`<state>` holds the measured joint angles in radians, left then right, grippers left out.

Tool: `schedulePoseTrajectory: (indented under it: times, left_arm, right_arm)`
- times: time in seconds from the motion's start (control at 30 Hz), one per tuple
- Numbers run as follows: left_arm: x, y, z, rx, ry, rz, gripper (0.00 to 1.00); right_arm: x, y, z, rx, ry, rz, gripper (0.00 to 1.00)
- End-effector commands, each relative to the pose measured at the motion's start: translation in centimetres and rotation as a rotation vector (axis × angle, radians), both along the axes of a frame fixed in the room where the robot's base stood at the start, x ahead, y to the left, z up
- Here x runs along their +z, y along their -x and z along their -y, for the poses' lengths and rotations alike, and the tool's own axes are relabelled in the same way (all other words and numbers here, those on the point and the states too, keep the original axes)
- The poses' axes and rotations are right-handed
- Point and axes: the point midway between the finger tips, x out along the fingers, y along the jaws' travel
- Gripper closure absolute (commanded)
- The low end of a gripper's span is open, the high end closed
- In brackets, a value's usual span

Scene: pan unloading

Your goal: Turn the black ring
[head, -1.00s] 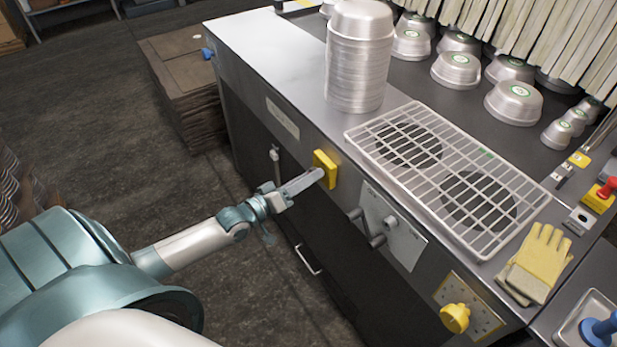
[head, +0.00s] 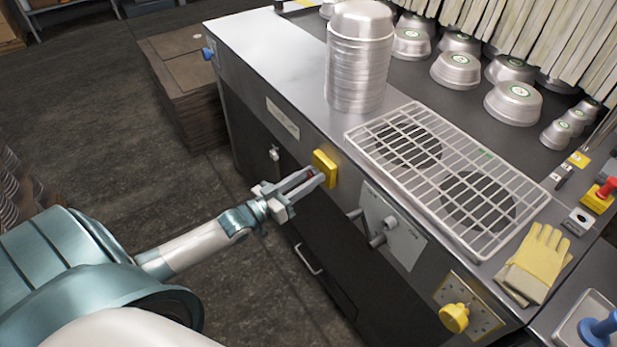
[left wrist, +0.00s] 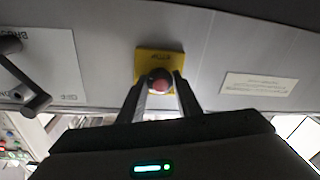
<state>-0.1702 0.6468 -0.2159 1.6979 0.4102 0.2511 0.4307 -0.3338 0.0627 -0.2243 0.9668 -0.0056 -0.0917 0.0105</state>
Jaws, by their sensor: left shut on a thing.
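A yellow box (head: 325,168) sits on the front face of the steel counter. A round red knob (left wrist: 160,81) stands out from it, with a dark rim around it in the left wrist view; I cannot make out a separate black ring. My left gripper (head: 317,174) has its fingers on either side of the knob, in front of the yellow box. It is shut on the knob, and both fingers show in the left wrist view (left wrist: 160,85). The fingers hide part of the knob in the head view. My right gripper is not in view.
A stack of round pans (head: 358,65) stands on the counter above the box. A wire rack (head: 378,152) lies to the right. A panel with grey handles (head: 395,228), a yellow knob (head: 454,317) and gloves (head: 535,264) are further right.

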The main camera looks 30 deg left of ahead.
Motion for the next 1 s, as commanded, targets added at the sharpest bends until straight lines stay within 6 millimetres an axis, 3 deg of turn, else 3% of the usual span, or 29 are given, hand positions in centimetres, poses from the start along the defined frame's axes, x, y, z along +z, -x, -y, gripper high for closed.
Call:
schedulePoseTrajectory:
  times: [0.37, 0.83, 0.87, 0.9, 1.0]
  left_arm:
    - [-0.1, 0.03, 0.04, -0.001, -0.171, 0.07, 0.91]
    - [-0.13, 0.04, 0.05, -0.002, -0.19, 0.077, 0.91]
    - [-0.13, 0.04, 0.05, -0.002, -0.189, 0.077, 0.64]
    - [-0.12, 0.04, 0.04, -0.002, -0.189, 0.077, 0.55]
    - [-0.1, 0.02, 0.03, 0.0, -0.189, 0.077, 0.51]
  right_arm:
    - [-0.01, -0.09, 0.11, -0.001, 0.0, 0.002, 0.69]
    - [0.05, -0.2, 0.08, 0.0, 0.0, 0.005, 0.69]
    - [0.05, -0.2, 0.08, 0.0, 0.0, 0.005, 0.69]
    - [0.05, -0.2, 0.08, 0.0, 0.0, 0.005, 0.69]
    - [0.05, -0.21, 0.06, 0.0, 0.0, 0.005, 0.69]
